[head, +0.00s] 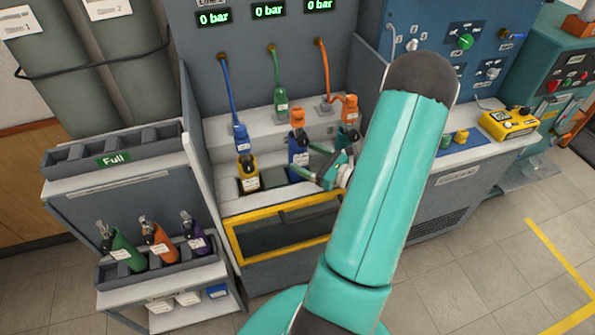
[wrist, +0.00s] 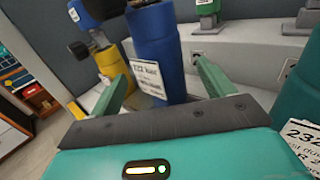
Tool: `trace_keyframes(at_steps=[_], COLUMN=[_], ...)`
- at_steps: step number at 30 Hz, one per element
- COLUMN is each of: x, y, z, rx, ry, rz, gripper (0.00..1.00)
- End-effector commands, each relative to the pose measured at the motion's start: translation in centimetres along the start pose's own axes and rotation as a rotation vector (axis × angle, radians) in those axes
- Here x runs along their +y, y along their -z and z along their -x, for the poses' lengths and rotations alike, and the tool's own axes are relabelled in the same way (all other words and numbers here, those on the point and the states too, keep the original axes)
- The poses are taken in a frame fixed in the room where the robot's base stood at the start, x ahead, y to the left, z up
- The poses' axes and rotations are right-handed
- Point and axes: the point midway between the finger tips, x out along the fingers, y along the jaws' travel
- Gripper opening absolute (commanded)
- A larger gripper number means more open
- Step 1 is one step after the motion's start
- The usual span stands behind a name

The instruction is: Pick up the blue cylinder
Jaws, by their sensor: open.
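The blue cylinder (head: 297,146) stands in the middle bay of the test bench, with a white label on its side and an orange connector (head: 298,117) above it in the head view. My gripper (head: 307,160) is open beside it, coming from the right. In the wrist view the blue cylinder (wrist: 156,45) shows between and beyond the two green fingers of my gripper (wrist: 162,78), slightly tilted. I see no finger closed on it. Its lower end is hidden by my gripper in the wrist view.
A yellow cylinder (head: 248,171) stands left of it, under a blue connector (head: 241,138). A dark green cylinder (wrist: 300,110) is close on the right in the wrist view. A cart at left has an empty "Full" rack (head: 75,168) and a lower rack (head: 120,279) with green, orange and purple cylinders.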

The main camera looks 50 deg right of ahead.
Motion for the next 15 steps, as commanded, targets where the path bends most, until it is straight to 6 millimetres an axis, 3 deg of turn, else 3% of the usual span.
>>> trace_keyframes(at_steps=[6, 14, 15], x=[0.1, 0.0, 0.0], y=[0.0, 0.0, 0.0], z=[-3.5, -4.1, -4.1], rx=[-0.001, 0.000, -0.001], ry=[-0.003, 0.000, 0.000], rz=[-0.001, 0.000, 0.000], gripper=[0.81, 0.81, 0.77])
